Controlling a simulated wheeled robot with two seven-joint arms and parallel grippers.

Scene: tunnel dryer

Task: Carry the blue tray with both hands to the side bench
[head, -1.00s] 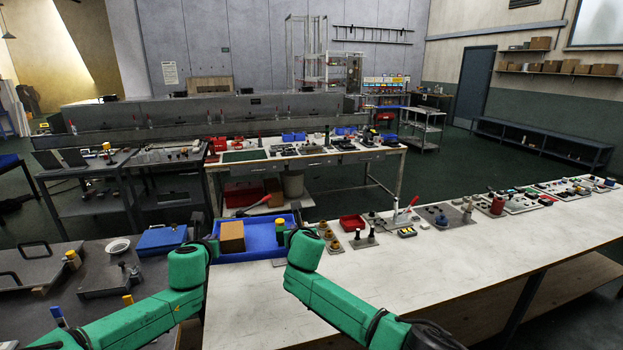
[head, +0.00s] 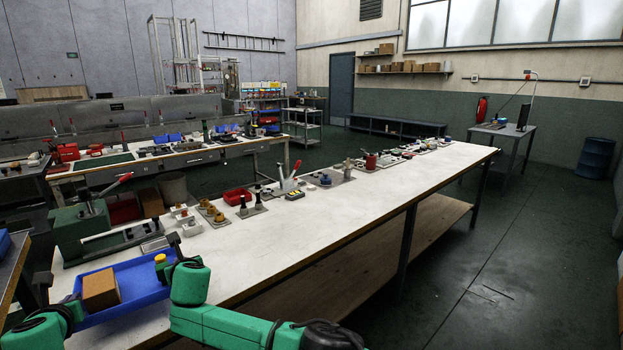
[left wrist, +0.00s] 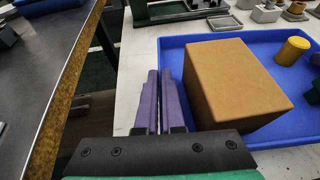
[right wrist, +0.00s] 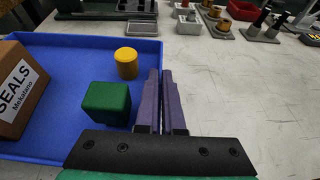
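The blue tray (head: 142,278) is over the near left end of a long white bench; whether it rests on it or hangs just above, I cannot tell. It carries a brown cardboard box (head: 100,291), a yellow cylinder (right wrist: 126,63) and a green block (right wrist: 106,103). The box is labelled SEALS in the right wrist view. My left gripper (left wrist: 165,74) is shut on the tray's left wall, beside the box. My right gripper (right wrist: 166,74) is shut on the tray's right wall, beside the green block. The head view partly hides both fingertips.
A green press (head: 82,228) stands behind the tray. A red bin (head: 237,196) and several small fixtures line the bench's far edge. A dark table (left wrist: 45,60) with a wooden edge is close on the left.

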